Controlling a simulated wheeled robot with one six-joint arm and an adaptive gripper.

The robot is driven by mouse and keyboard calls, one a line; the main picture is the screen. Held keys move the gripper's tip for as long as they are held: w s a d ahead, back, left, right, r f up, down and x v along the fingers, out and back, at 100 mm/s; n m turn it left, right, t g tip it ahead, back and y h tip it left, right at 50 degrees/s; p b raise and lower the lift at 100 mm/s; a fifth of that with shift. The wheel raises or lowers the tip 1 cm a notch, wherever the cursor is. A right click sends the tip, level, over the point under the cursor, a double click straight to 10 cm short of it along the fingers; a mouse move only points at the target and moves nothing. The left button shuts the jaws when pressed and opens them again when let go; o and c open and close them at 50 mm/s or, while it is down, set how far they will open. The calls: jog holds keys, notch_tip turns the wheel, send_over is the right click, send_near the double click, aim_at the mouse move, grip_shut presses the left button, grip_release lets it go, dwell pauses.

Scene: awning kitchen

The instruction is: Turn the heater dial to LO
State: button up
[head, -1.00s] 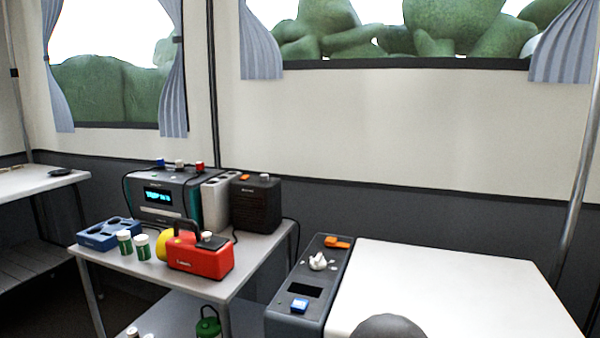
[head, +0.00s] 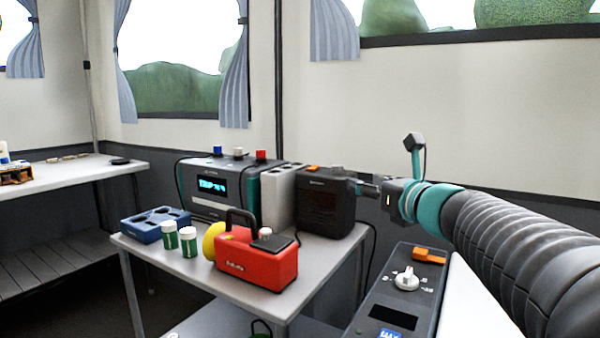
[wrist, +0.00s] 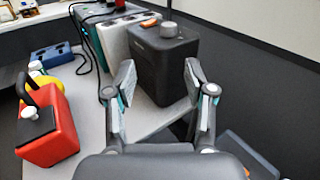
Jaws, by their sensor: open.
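The heater appears to be the black box (head: 325,205) with a slatted front, at the right end of the grey table. It stands upright in the wrist view (wrist: 165,70). Its grey round dial (wrist: 168,30) is on top, beside an orange piece (wrist: 148,22). The dial also shows small in the head view (head: 337,170). I cannot read its marks or setting. My gripper (wrist: 159,72) is open and empty, with its fingers spread in front of the box, apart from the dial. In the head view its fingers are partly hidden behind the box.
A white box (head: 279,195), a teal radio-like unit (head: 215,187) and a red case (head: 262,265) crowd the table. A grey panel (head: 425,258) at lower right carries a white knob (head: 407,279) and an orange switch (head: 429,256). The dark wall is close on the right.

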aim_at(341, 167)
jog(key=shift+m+t, duration=0.3)
jog(key=shift+m, duration=0.2)
jog(key=x, duration=0.4)
jog(key=d+x, duration=0.1)
jog(key=x, duration=0.9)
jog(key=shift+w+d+r, duration=0.15)
jog(key=shift+w, duration=0.2)
grip_shut()
